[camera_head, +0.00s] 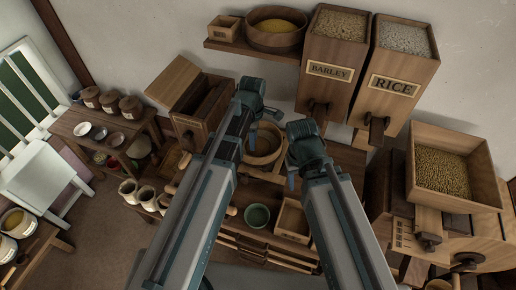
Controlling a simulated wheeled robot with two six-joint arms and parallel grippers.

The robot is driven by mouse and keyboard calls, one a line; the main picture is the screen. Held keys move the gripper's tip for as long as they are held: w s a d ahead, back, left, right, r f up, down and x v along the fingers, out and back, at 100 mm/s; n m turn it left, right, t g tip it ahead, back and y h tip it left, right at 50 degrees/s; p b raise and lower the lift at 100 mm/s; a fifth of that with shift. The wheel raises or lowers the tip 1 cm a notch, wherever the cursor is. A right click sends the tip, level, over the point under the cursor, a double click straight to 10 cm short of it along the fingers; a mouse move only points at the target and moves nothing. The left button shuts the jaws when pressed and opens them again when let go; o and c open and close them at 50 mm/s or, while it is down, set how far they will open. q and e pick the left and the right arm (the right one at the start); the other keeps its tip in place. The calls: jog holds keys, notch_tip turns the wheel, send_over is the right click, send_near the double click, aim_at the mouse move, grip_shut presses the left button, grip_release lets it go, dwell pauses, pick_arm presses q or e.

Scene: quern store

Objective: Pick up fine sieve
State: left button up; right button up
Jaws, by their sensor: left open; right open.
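A round wooden-rimmed vessel with a yellow-tan inside (277,27) sits on the wall shelf; it looks like a sieve, but the mesh is too small to make out. Another round wooden vessel (262,146) stands on the worktable between my arms, partly hidden by them. I cannot tell which is the fine sieve. My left gripper (266,111) is open above the table, near the back edge of the round vessel there. My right gripper (291,182) is open, to the right of that vessel. Neither gripper holds anything.
Barley (331,57) and rice (398,70) bins hang at the back right. A grain hopper (452,137) stands at the right. A green bowl (257,216) and open wooden box (292,221) lie on the worktable. A side table with jars (110,104) is at the left.

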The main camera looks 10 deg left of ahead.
aim_at(254, 159)
pick_arm(q)
jog(key=shift+d+f+b, duration=0.15)
jog(key=shift+f+b, duration=5.25)
jog(key=shift+f, duration=0.55)
jog(key=shift+r, duration=0.1)
grip_shut()
